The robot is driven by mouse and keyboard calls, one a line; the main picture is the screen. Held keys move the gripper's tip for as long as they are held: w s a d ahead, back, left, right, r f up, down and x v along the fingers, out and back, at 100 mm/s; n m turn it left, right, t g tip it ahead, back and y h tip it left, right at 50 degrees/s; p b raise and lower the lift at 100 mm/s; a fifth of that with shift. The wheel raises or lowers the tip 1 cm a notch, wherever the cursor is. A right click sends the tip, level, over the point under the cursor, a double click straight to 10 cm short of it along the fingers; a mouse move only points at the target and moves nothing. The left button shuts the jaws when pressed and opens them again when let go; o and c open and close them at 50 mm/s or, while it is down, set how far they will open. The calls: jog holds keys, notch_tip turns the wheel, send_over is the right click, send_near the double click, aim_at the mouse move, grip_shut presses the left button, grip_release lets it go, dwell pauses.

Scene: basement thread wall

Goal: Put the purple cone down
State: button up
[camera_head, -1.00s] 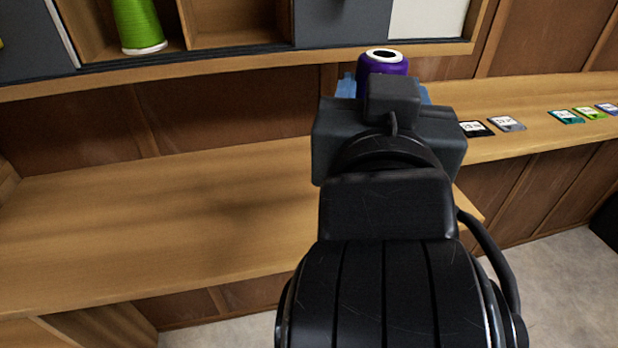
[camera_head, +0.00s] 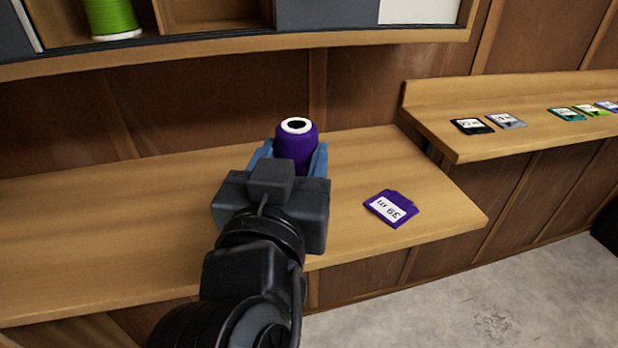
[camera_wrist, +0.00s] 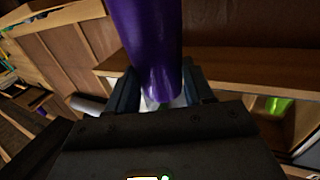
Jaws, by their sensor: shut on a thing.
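The purple cone (camera_head: 296,150) is a spool of purple thread with a white ring and a dark hole at its top. It stands upright between the blue fingers of my gripper (camera_head: 290,160), which is shut on it. In the head view it is over the wooden bench (camera_head: 360,155); its base is hidden by my gripper, so I cannot tell whether it touches the bench. The wrist view shows the cone's purple side (camera_wrist: 150,45) between the two fingers (camera_wrist: 158,88).
A purple tag (camera_head: 392,208) marked 39 lies on the bench, right of my gripper. A higher shelf (camera_head: 470,95) at the right holds several coloured tags. A green cone (camera_head: 111,18) stands in a cubby above. The bench's left part is clear.

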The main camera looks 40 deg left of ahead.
jog(key=shift+a+f, duration=0.3)
jog(key=shift+s+f, duration=0.1)
jog(key=shift+f, duration=1.75)
jog(key=shift+b, duration=0.3)
jog(key=shift+f, duration=0.2)
jog(key=o, duration=1.1)
jog(key=shift+o, duration=0.2)
jog(key=shift+r, duration=0.15)
jog(key=shift+r, duration=0.1)
jog(key=b+v, duration=0.1)
jog(key=v, duration=1.1)
